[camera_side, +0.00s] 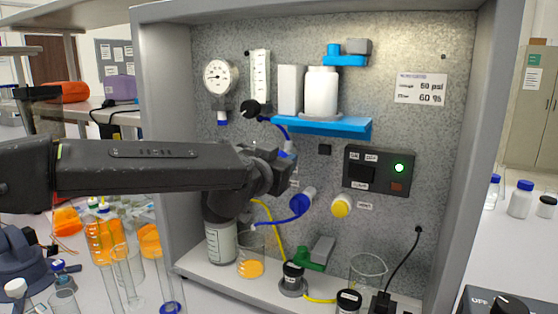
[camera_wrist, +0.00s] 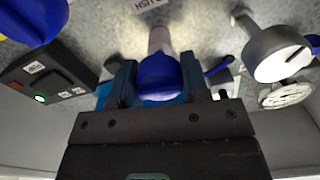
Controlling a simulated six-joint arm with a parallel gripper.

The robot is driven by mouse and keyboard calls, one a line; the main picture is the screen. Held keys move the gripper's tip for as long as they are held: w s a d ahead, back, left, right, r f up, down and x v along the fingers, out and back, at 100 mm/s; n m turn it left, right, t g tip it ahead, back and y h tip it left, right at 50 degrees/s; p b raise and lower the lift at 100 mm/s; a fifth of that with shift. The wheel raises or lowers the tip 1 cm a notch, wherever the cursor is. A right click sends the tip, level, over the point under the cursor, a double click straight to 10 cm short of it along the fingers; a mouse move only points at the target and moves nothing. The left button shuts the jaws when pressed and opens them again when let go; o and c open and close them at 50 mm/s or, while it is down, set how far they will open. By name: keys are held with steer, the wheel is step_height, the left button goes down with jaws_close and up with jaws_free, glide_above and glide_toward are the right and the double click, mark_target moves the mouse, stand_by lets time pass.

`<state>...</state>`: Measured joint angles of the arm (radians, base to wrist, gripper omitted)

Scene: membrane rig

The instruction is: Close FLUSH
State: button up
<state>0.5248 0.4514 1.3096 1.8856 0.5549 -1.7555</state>
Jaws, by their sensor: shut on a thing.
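A blue knob (camera_wrist: 160,77) with a pale stem behind it sits between the two fingers of my gripper (camera_wrist: 160,86) in the wrist view. My gripper is shut on it. A label (camera_wrist: 152,4) ending in "USH" is on the panel just beyond it, cut off by the top edge. In the side view my gripper (camera_side: 284,170) is against the panel below the blue shelf, and a little blue (camera_side: 289,147) shows above it. The arm hides most of the held knob there, so I cannot tell its turn angle.
Another blue valve handle (camera_side: 303,200) and a yellow knob (camera_side: 342,205) are close to the lower right of my gripper. A switch box (camera_side: 378,172) with a lit green lamp is further right. The blue shelf (camera_side: 320,125) with a white bottle is above. Glassware stands below.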

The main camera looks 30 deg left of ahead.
steer(key=m, duration=0.4)
steer(key=shift+d, duration=0.1)
steer(key=m, duration=0.4)
steer(key=shift+m, duration=0.3)
steer(key=m, duration=0.4)
steer(key=shift+m, duration=0.3)
steer(key=shift+f+m, duration=0.1)
steer(key=shift+m, duration=2.2)
steer(key=o, duration=0.9)
steer(key=shift+o, duration=0.2)
